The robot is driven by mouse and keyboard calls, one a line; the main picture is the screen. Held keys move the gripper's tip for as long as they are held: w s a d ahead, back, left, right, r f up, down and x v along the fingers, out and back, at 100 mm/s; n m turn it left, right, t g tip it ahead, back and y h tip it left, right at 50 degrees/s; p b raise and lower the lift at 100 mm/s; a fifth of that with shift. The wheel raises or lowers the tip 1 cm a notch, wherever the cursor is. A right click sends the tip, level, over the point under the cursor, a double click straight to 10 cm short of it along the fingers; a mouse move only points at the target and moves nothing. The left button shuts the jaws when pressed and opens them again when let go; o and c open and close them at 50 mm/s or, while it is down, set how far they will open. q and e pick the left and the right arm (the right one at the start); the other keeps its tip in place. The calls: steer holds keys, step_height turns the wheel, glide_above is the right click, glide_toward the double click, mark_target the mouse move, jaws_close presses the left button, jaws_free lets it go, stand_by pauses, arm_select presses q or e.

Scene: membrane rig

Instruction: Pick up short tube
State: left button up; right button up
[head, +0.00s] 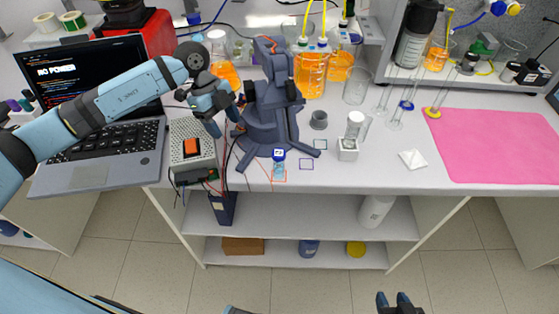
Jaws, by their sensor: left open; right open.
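Several clear glass tubes stand or lie at the right of the bench. One has a blue ring (406,105), one has a yellow ring (433,111), and a plain tube (383,99) is left of them. I cannot tell for sure which is the short tube. My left gripper (227,114) is open and empty, left of the dark blue stand (268,132) and well left of the tubes. My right gripper (402,303) is open at the bottom edge, in front of the bench and far from the tubes; only its tips show.
A white-topped piece sits in a white holder (348,153). Beakers of orange liquid (312,75) stand behind. A laptop (110,150) and a power box (190,150) are left. A pink mat (500,150) lies clear at right.

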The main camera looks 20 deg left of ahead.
mark_target(276, 152)
arm_select(q)
steer(key=s+d, duration=0.1)
steer(key=d, duration=0.2)
steer(key=s+d+p, duration=0.1)
steer(key=d, duration=0.3)
steer(key=s+d, duration=0.1)
steer(key=d, duration=0.3)
steer(key=shift+s, duration=0.15)
steer(key=d, duration=0.2)
steer(key=s+d+p, duration=0.1)
steer(key=shift+s+d+r, duration=0.1)
steer(key=shift+s+d, duration=0.05)
steer(key=shift+d, duration=0.25)
steer(key=x, duration=0.3)
steer(key=shift+a, duration=0.2)
steer(key=c, duration=0.9)
